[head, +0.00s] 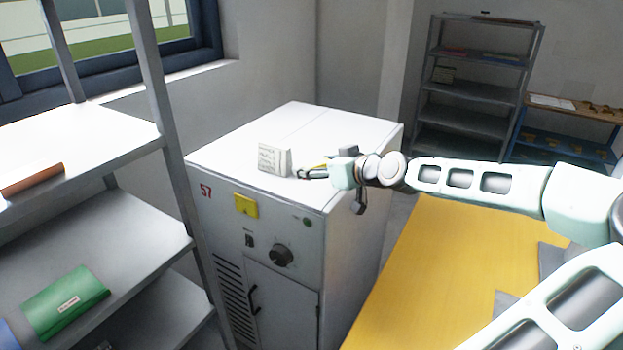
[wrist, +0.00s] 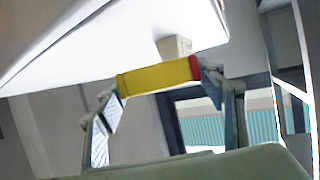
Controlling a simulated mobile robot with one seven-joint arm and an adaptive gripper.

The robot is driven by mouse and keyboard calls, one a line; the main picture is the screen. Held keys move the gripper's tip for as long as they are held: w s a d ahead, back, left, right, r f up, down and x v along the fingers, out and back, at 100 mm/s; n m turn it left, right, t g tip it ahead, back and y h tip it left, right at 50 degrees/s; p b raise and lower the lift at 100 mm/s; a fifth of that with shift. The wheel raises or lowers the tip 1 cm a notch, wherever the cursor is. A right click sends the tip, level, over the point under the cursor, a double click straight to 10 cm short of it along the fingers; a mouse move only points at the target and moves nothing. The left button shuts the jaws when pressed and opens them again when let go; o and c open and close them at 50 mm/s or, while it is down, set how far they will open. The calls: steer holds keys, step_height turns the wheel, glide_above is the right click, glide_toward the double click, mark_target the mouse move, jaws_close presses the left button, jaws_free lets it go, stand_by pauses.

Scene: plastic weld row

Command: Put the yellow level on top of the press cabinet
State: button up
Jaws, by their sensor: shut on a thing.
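The press cabinet (head: 345,145) is a pale grey unit with a flat white top, a knob and a door on its front. My gripper (head: 313,172) is over the front right part of that top. In the wrist view my gripper (wrist: 158,90) is shut on the yellow level (wrist: 155,78), a yellow bar with a red end, with one finger at each end. In the head view only a thin yellow sliver of the level (head: 318,166) shows by the fingers. I cannot tell whether it touches the top.
A small pale block with writing (head: 270,158) stands on the cabinet top, just left of my gripper; the back of the top is clear. A grey shelf (head: 100,225) is at left, a yellow table surface (head: 430,270) at right, and another shelf (head: 470,90) behind.

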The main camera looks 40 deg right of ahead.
mark_target(312, 188)
steer(key=shift+w+a+f, duration=0.25)
steer(key=shift+w+f, duration=0.4)
steer(key=shift+f, duration=0.1)
steer(key=shift+f+p, duration=0.35)
steer(key=shift+f, duration=1.15)
steer(key=shift+f, duration=0.15)
steer(key=o, duration=1.2)
steer(key=shift+o, duration=0.2)
steer(key=shift+s+r, duration=0.1)
steer(key=shift+r, duration=0.1)
steer(key=v, duration=1.2)
steer(key=shift+f, duration=0.1)
